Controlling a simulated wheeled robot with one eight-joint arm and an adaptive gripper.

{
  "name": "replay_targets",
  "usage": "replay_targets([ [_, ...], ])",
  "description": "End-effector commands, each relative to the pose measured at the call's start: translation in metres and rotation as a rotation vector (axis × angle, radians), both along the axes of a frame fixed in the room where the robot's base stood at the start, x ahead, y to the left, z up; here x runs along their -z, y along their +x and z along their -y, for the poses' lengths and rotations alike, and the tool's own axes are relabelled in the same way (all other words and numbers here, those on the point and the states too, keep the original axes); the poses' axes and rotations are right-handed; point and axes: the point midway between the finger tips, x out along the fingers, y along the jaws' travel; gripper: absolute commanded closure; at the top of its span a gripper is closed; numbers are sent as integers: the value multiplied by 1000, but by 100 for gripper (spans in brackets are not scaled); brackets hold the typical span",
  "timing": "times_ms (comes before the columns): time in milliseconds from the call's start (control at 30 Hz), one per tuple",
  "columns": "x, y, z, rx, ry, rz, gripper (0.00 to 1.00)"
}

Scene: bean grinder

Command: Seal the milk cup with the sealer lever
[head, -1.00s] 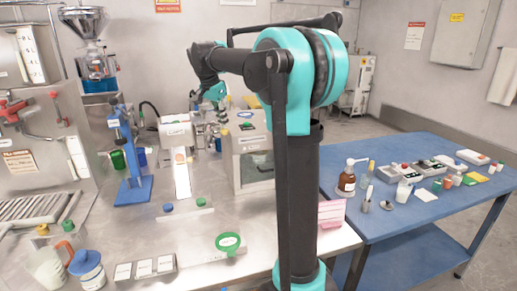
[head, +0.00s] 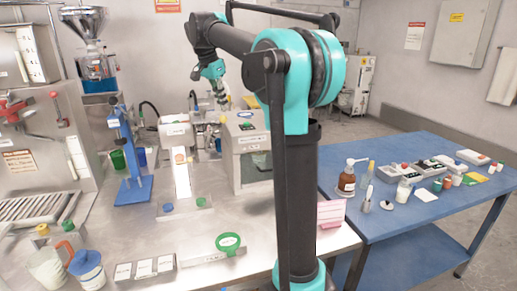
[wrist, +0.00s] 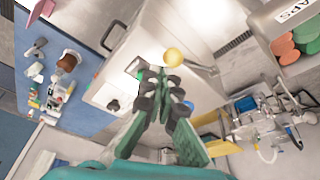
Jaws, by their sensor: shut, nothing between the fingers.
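My gripper (wrist: 172,88) is shut and empty in the wrist view. In the head view it hangs (head: 223,104) pointing down beside the boxy grey machine. A yellow ball knob (wrist: 175,57) on a thin grey rod (wrist: 203,69) looks like the sealer lever. In the wrist view the knob lies just beyond my fingertips, and I see no clear contact. A small yellow spot (head: 223,118) below my gripper in the head view may be the same knob. I cannot make out the milk cup at the sealer. A white cup (head: 403,190) stands on the blue table, but I cannot tell its contents.
A blue press stand (head: 133,165) and a white panel device (head: 181,178) stand to the left. A jug (head: 47,266) and a lidded blue-and-white container (head: 87,270) are at front left.

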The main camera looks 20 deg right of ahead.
Motion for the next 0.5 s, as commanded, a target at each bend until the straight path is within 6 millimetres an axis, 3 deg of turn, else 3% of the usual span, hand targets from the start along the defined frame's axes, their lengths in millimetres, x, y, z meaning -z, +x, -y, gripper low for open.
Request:
replay_targets([
  [500, -38, 0, 0, 0, 0, 0, 100],
])
